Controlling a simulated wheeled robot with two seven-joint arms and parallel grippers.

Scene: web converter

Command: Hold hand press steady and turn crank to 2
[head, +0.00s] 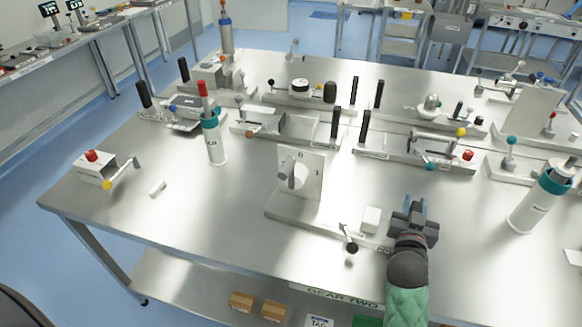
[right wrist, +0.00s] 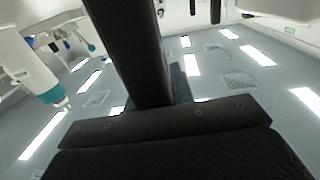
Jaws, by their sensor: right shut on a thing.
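The hand press (head: 325,213) sits at the middle front of the table in the head view, a pale base with an upright dial plate (head: 314,180). A grey crank (head: 292,174) sticks out from the plate; the dial marks are too small to read surely. A thin lever with a black ball (head: 351,247) stands at the base's front. My right gripper (head: 415,207) is at the base's right end, shut on a part of the press that it largely hides. In the right wrist view a dark upright bar (right wrist: 130,50) rises close to the camera. My left gripper is out of view.
A white bottle with a teal collar (head: 532,205) stands right of my right gripper. Another bottle (head: 213,140) stands left of the press. Several fixtures with black upright handles fill the back. The front left of the tabletop (head: 190,225) is mostly clear.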

